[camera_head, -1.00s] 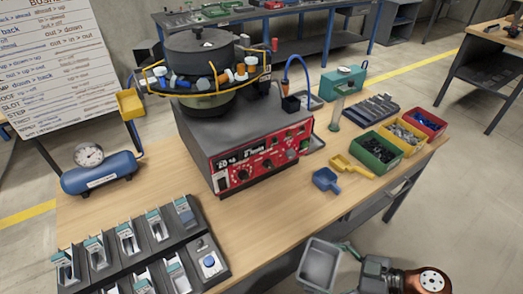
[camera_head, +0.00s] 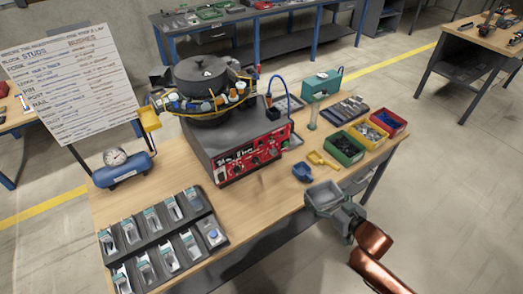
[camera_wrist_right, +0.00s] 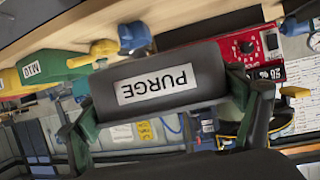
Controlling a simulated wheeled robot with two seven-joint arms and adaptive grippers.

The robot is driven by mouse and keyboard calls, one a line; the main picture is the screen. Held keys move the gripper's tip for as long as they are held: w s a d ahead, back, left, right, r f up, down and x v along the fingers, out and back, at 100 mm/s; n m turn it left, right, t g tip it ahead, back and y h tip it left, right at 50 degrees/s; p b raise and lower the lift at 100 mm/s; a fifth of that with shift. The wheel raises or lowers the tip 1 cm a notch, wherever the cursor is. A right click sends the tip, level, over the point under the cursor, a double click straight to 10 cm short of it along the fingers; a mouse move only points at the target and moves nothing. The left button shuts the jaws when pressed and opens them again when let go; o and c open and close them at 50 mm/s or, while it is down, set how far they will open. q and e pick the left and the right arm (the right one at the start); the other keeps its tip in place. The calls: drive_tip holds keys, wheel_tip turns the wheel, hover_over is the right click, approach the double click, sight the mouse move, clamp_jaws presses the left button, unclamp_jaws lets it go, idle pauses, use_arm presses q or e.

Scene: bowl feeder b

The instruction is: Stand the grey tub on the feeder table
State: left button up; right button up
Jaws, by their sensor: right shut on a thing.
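The grey tub (camera_head: 323,197) is an open, box-shaped container, seen at the front edge of the wooden feeder table (camera_head: 262,188) in the head view. My right gripper (camera_head: 346,214) is shut on the tub's near right side. In the right wrist view the tub's wall (camera_wrist_right: 205,83) carries a white label reading PURGE, upside down, between the two green-grey fingers. The tub looks roughly upright and overlaps the table edge in the picture; I cannot tell whether it touches the tabletop. My left gripper is not in view.
A blue scoop (camera_head: 302,172) and a yellow scoop (camera_head: 318,158) lie just behind the tub. Green (camera_head: 342,153), yellow (camera_head: 364,138) and red (camera_head: 389,123) bins stand to the right. The bowl feeder (camera_head: 231,152) stands behind. Bare wood lies left of the tub.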

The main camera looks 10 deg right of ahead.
drive_tip(key=a+p, duration=0.1)
drive_tip(key=a, duration=0.1)
drive_tip(key=a+p, duration=0.3)
drive_tip(key=a, duration=0.1)
drive_tip(key=shift+w+r+p, duration=0.2)
drive_tip(key=shift+w+p, duration=0.1)
drive_tip(key=shift+w, duration=0.1)
drive_tip(key=a+r+n+y+p, duration=0.15)
drive_tip(key=a+p, duration=0.45)
drive_tip(key=a, duration=0.7)
drive_tip(key=b, duration=0.3)
hover_over(270, 195)
drive_tip(key=shift+y, duration=0.25)
drive_tip(key=f, duration=1)
drive_tip(key=shift+s, duration=0.25)
drive_tip(key=shift+w+f, duration=0.1)
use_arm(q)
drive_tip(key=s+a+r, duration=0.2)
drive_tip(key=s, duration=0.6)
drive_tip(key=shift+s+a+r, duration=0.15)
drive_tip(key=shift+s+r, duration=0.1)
use_arm(e)
drive_tip(key=shift+w+f, duration=0.15)
drive_tip(key=shift+f, duration=1.5)
drive_tip(key=shift+f, duration=0.1)
